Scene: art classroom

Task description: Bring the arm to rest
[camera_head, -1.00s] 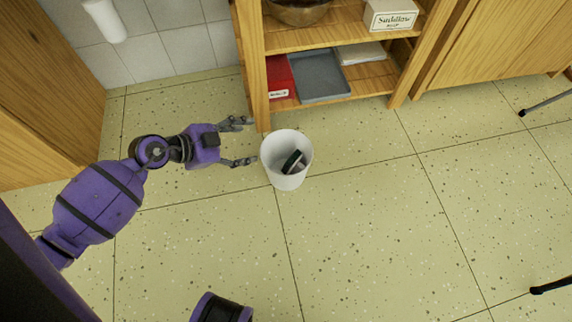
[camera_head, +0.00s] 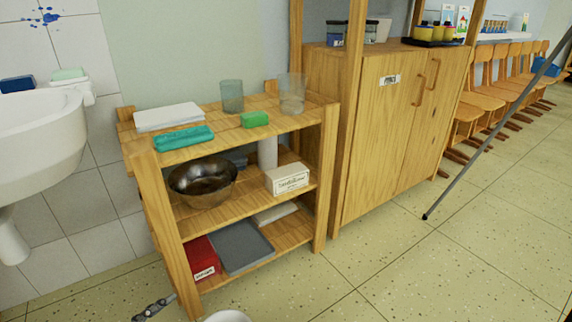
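One grey finger of my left gripper (camera_head: 153,307) shows at the bottom edge of the head view, in front of the shelf's left front leg. The rest of that gripper and its arm are cut off below, so its opening cannot be judged. The rim of a white bin (camera_head: 228,316) shows at the bottom edge, to the right of this finger and apart from it. The inside of the bin is hidden. My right gripper is not in view.
A wooden shelf (camera_head: 172,221) stands close behind the bin, holding cups, cloths, a bowl and trays. A sink (camera_head: 40,140) is at left, a wooden cabinet (camera_head: 385,125) at right. A slanted grey pole (camera_head: 490,145) reaches the floor. The floor at front right is clear.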

